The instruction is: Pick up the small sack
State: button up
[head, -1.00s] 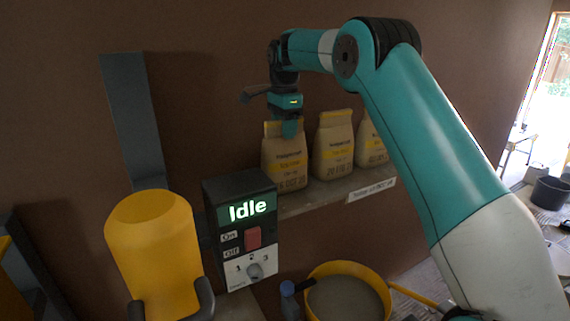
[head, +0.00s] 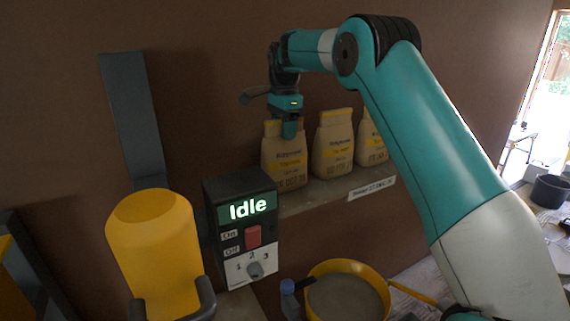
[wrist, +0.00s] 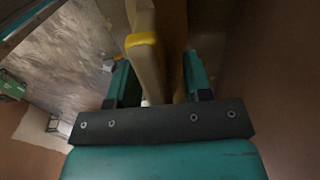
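Three paper sacks with yellow bands stand upright in a row on a wall shelf in the head view: a left sack (head: 284,168), a middle sack (head: 333,150) and a right sack (head: 370,148), partly hidden by my arm. The left one looks the shortest. My gripper (head: 290,130) points down at the top of the left sack, its fingers overlapping the sack's upper edge. In the wrist view my gripper (wrist: 160,80) has its two teal fingers apart, with a pale sack side showing between them. I cannot tell whether either finger touches it.
A labelled shelf edge (head: 371,188) runs under the sacks, against the brown wall. A yellow bucket (head: 381,274) of grey material is below the shelf.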

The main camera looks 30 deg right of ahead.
grip_shut()
jog(key=shift+r, duration=0.1)
dwell(1.2)
